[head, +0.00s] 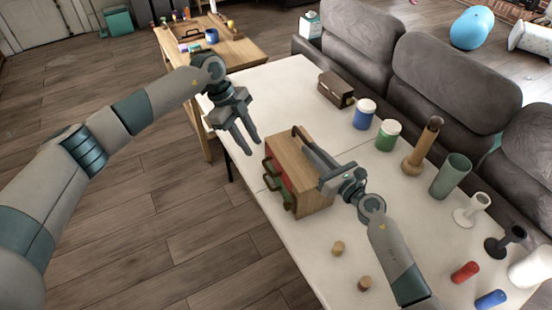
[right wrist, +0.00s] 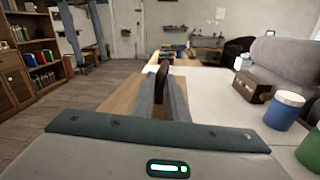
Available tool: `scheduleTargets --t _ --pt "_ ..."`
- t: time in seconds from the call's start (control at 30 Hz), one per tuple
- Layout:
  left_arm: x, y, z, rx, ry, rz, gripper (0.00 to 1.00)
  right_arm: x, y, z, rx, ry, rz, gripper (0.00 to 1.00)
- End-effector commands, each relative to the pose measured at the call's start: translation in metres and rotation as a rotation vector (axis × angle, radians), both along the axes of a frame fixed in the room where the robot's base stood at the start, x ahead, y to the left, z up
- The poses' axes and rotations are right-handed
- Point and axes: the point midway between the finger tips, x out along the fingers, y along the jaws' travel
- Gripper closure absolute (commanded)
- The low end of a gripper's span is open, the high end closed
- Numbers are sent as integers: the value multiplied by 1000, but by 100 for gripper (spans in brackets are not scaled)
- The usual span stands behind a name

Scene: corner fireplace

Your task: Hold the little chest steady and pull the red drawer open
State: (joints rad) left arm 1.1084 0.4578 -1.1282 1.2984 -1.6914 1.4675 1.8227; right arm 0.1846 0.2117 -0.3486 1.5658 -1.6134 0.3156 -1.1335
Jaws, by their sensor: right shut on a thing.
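The little wooden chest (head: 315,196) stands on the white table, its drawer side facing left. The drawers look closed. My right gripper (head: 308,151) is over the chest's top, shut on the brown carrying handle (head: 297,133). The handle (right wrist: 163,73) also shows between the fingers in the right wrist view. My left gripper (head: 253,148) is open and empty, above and left of the chest, apart from it.
A brown box (head: 336,88), a blue jar (head: 364,114), a green jar (head: 387,135) and several cups and holders stand along the sofa side. Two small wooden pieces (head: 338,248) lie near the table's front. The table is bare behind the chest.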

Motion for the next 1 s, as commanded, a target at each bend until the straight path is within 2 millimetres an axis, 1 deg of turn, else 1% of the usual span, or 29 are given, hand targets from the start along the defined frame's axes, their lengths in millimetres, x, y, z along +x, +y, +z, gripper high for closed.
scheduleTargets --t 0.03,0.2,0.3,0.4,0.5,0.8,1.0 --pt "-3 -6 5 25 -44 -76 72 0 0 0 -1 -1 -1 100" --pt "-11 -16 19 133 -200 -344 72 0 -1 0 -1 -1 -1 100" --pt "-13 -21 27 183 -267 -463 72 0 -1 0 -1 -1 -1 100" --pt "-14 -22 31 214 -305 -528 72 0 -1 0 -1 -1 -1 100" --pt "-15 -23 33 224 -318 -551 72 0 -1 0 0 0 -1 100" --pt "-14 -23 32 222 -316 -549 72 0 -1 0 0 0 -1 100" --pt "-14 -24 23 223 -314 -547 72 0 -1 0 0 0 -1 100"
